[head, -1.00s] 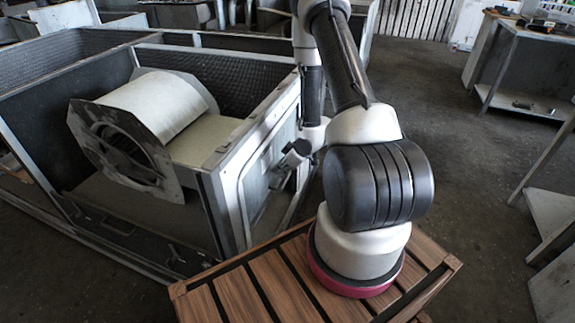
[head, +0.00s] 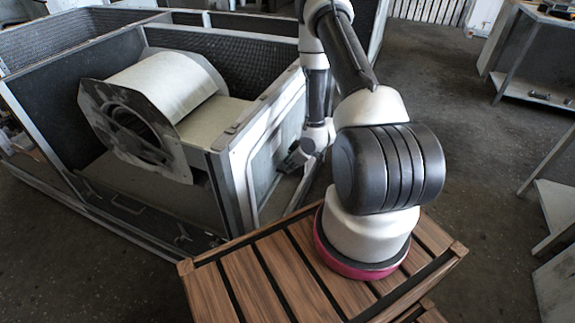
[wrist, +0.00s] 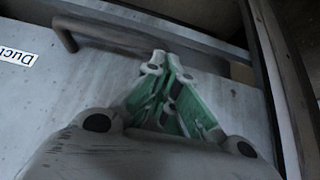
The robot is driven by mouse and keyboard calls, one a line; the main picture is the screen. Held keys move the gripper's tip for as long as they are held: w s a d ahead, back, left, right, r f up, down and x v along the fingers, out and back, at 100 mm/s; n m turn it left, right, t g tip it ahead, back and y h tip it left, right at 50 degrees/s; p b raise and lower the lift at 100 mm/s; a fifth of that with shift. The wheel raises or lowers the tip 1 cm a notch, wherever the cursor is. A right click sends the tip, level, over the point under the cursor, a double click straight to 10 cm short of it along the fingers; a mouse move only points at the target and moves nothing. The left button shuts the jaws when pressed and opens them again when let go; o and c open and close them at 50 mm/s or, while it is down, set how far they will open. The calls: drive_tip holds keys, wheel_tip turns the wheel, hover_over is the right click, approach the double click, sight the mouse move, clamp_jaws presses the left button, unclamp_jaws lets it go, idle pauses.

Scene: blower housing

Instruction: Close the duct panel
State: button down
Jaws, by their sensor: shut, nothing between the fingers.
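The duct panel (head: 266,172) is the pale metal sheet on the right side of the blower housing. In the wrist view its grey face (wrist: 60,90) fills the left and middle, with a cut-off "Duct" label (wrist: 17,54) and a dark bar handle (wrist: 66,36) at the upper left. My gripper (wrist: 165,68) is shut and empty, its green-padded fingers together in front of the panel face, right of the handle. In the head view my gripper (head: 290,163) is small and dark beside the panel. I cannot tell whether the fingers touch it or how far it stands open.
The open-topped housing holds a pale drum-shaped blower (head: 165,90) with a flanged round opening. A slatted wooden platform (head: 270,270) lies beneath my arm. Metal workbenches (head: 540,80) stand at the right. The dark floor (head: 470,150) between is clear.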

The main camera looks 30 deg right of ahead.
wheel_tip(320, 180, down, 30)
drive_tip(key=shift+f, duration=0.1)
idle(0.3)
